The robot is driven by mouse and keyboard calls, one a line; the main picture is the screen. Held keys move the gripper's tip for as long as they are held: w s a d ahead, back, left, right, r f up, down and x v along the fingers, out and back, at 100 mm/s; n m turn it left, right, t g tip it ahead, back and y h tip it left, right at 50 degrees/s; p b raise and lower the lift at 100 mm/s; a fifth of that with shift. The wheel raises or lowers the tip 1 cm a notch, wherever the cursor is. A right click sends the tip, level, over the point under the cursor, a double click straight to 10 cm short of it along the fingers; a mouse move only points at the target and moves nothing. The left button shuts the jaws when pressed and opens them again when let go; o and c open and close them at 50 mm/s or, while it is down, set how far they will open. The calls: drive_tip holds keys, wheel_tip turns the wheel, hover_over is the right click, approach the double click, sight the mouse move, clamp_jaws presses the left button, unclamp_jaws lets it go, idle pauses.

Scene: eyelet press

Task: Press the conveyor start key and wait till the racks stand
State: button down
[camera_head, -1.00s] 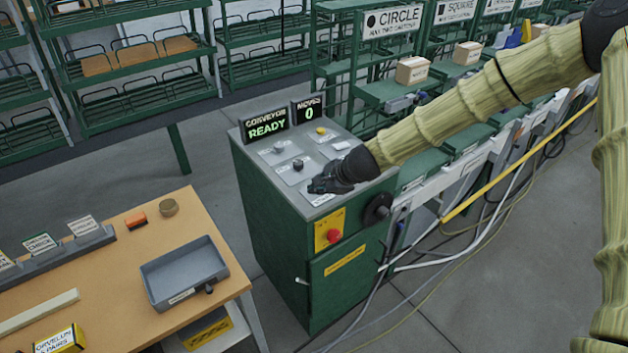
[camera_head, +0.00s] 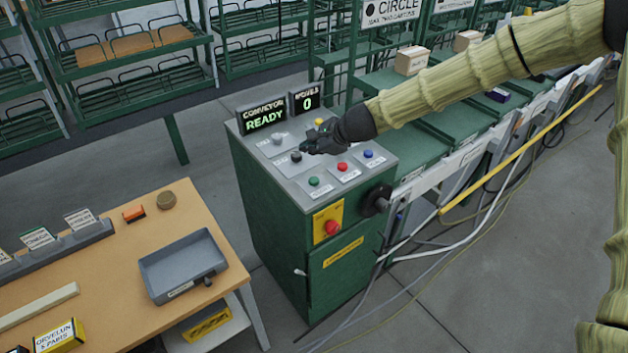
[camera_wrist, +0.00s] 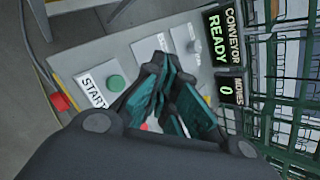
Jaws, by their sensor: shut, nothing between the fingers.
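The green start key (camera_head: 314,181) sits at the front left of the console's sloped top panel. In the wrist view the key (camera_wrist: 116,83) shows beside a START label. My gripper (camera_head: 308,147) is shut and empty above the panel, behind the green key and apart from it in the picture. In the wrist view its closed fingers (camera_wrist: 163,78) point over the panel and hide part of it. The conveyor display (camera_head: 264,117) reads READY, and the moves display (camera_head: 306,98) reads 0. Green racks (camera_head: 500,75) with cartons (camera_head: 411,60) stand behind; their motion cannot be told.
Red (camera_head: 342,167), blue (camera_head: 368,154), black (camera_head: 295,157) and yellow (camera_head: 319,122) controls share the panel. A red stop button (camera_head: 333,228) and a black handwheel (camera_head: 377,200) stick out of the console. A wooden table (camera_head: 120,270) with a grey tray (camera_head: 183,265) stands left.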

sight(312, 181)
drive_tip(key=shift+f+b, duration=2.95)
drive_tip(key=shift+f, duration=1.2)
drive_tip(key=shift+f+b, duration=0.3)
drive_tip(key=shift+f, duration=0.1)
